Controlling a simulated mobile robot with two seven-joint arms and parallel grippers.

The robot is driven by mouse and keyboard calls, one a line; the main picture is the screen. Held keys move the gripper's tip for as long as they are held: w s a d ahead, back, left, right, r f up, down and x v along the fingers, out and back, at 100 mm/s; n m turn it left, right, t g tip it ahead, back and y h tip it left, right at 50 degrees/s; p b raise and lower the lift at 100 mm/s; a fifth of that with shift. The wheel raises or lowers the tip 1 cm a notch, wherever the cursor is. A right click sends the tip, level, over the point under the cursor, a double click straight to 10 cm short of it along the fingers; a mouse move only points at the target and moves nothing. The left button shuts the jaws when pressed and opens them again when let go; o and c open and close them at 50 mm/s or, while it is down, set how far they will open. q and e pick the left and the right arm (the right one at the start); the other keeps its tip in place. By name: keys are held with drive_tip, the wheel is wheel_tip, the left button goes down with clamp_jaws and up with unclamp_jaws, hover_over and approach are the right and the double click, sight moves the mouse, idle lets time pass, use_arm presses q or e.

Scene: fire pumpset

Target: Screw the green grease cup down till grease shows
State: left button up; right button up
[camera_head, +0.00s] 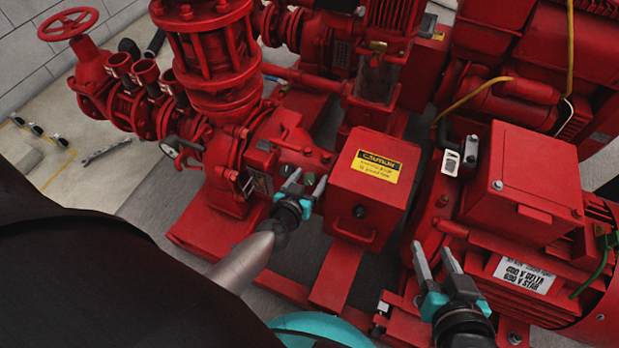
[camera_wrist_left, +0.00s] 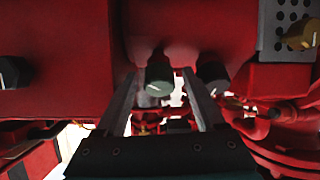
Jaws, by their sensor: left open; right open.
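In the left wrist view, a dull green grease cup (camera_wrist_left: 159,77) hangs below a red housing (camera_wrist_left: 190,25). It appears between the two fingertips of my open left gripper (camera_wrist_left: 159,82), with gaps to either side; I cannot tell how deep it sits between them. A darker, similar cap (camera_wrist_left: 212,76) is just right of it, near the right finger. In the head view my left gripper (camera_head: 306,184) is at the red pump casing, and the cup is not clearly visible there. My right gripper (camera_head: 437,264) is open and empty beside the red motor. No grease is discernible.
A red box with a yellow caution label (camera_head: 378,166) stands right of my left gripper. The red motor's terminal box (camera_head: 520,185) is near my right gripper. A red handwheel (camera_head: 68,24) and valves are at far left. A spanner (camera_head: 106,150) lies on the floor.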

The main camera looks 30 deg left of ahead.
use_arm(q)
clamp_jaws()
idle(0.4)
drive_tip(key=shift+m, duration=0.4)
use_arm(e)
drive_tip(key=shift+s+d+f, duration=0.1)
drive_tip(key=shift+s+f, duration=0.05)
use_arm(q)
drive_tip(key=shift+m, duration=0.4)
drive_tip(key=m+h, duration=0.1)
drive_tip(key=m, duration=0.2)
drive_tip(key=m+h+p, duration=0.1)
drive_tip(key=m+h, duration=0.1)
drive_tip(key=m, duration=0.1)
drive_tip(key=shift+g+p, duration=0.3)
drive_tip(key=m+h, duration=0.1)
drive_tip(key=m, duration=0.2)
drive_tip(key=shift+m+g+p, duration=0.35)
drive_tip(key=shift+m+g, duration=0.05)
drive_tip(key=shift+m+g+h+p, duration=0.35)
drive_tip(key=shift+m+g+h, duration=0.15)
drive_tip(key=shift+m, duration=1.2)
use_arm(e)
drive_tip(key=s+d+g+h, duration=0.2)
drive_tip(key=s+d+g, duration=0.2)
drive_tip(key=d+g, duration=0.1)
drive_tip(key=shift+s+d+r+h, duration=0.15)
drive_tip(key=shift+d+r+h, duration=0.1)
drive_tip(key=shift+d+h, duration=0.25)
drive_tip(key=shift+d, duration=0.1)
